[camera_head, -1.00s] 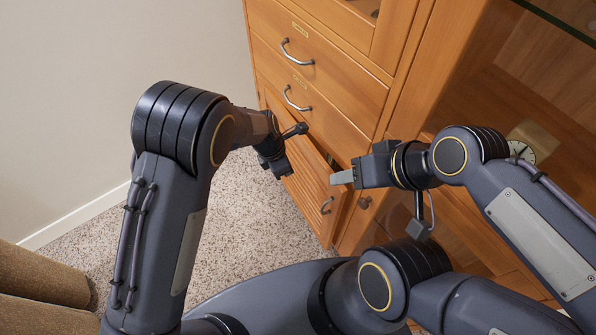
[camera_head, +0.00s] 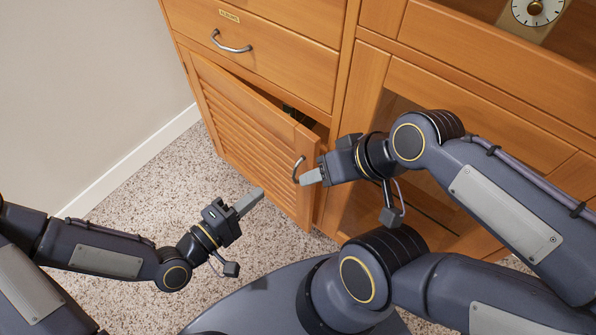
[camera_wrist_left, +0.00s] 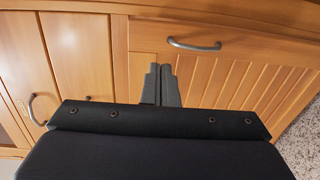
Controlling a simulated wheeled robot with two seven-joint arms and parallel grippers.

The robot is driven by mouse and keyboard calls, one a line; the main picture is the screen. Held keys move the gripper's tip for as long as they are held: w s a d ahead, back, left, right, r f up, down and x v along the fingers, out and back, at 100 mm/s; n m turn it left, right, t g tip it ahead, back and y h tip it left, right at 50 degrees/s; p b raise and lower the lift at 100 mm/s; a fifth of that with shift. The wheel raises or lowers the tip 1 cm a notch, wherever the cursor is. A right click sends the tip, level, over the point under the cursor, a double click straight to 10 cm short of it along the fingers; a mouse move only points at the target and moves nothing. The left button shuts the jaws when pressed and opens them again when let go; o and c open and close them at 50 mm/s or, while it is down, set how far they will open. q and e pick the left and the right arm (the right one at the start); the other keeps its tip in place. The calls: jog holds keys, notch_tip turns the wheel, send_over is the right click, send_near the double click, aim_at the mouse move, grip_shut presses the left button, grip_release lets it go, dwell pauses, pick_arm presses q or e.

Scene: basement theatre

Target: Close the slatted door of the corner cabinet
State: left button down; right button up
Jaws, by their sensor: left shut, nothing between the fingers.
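The slatted door (camera_head: 245,125) of the wooden corner cabinet stands ajar below a drawer, with a dark gap along its top right. Its curved metal handle (camera_head: 298,168) is near its right edge. My left gripper (camera_head: 250,203) is shut and empty, in front of the door and apart from it. In the left wrist view its fingers (camera_wrist_left: 161,85) appear before the sideways-seen slatted door (camera_wrist_left: 245,75) and handle (camera_wrist_left: 195,43). My right gripper (camera_head: 312,177) overlaps the handle's edge in the head view; I cannot tell whether they touch, or whether its fingers are parted.
A drawer (camera_head: 270,65) with a metal handle is above the door. More wooden cabinet front (camera_head: 470,85) and a dial (camera_head: 535,10) are at the right. Speckled carpet (camera_head: 170,175) is free left of the door, up to a plain wall (camera_head: 80,90) with a white baseboard.

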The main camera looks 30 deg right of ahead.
pick_arm(q)
jog(key=r, duration=0.1)
jog(key=b, duration=0.2)
send_near(308, 150)
jog(key=shift+h, duration=0.3)
jog(key=x, duration=0.7)
jog(key=shift+a+f, duration=0.1)
jog(key=shift+f, duration=0.1)
